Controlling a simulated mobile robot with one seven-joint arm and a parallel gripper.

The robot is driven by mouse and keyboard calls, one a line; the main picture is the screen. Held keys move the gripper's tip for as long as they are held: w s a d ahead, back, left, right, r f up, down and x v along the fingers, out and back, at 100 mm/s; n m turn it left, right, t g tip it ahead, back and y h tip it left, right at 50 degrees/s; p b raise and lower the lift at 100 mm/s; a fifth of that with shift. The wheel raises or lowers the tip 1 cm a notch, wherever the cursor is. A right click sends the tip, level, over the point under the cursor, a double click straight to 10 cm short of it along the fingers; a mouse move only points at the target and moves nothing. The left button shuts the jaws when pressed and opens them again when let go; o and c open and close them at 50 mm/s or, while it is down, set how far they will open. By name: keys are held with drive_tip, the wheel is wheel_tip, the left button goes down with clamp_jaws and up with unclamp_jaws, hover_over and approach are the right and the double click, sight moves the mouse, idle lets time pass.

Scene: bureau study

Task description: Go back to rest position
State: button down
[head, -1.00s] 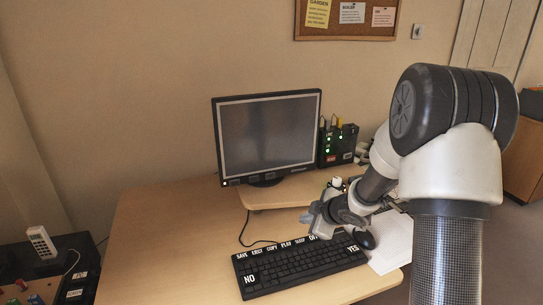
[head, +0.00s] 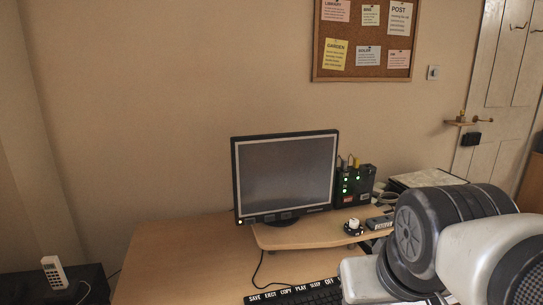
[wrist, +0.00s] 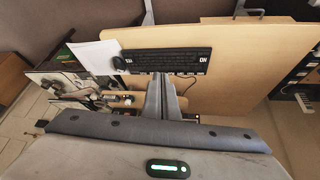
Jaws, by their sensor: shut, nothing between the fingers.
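My gripper (wrist: 162,80) shows in the wrist view with its fingers together and nothing between them. In the head view my arm fills the lower right; my gripper is not visible there. The keyboard, with large white labels, is mostly cut off at the bottom of the head view (head: 290,296).
The wooden desk (head: 170,260) carries a dark monitor (head: 285,175) and a black box with green lights (head: 354,186) on a raised shelf (head: 275,238). A pale handset (head: 53,274) is at left. A corkboard (head: 365,38) hangs on the wall. The desk's left is clear.

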wheel_tip(320, 180, up, 19)
drive_tip(key=s+a+p, duration=0.1)
drive_tip(key=p, duration=1.7)
drive_tip(key=shift+s+f+y+p, duration=0.2)
drive_tip(key=shift+s+y+p, duration=0.1)
drive_tip(key=shift+s+p, duration=0.05)
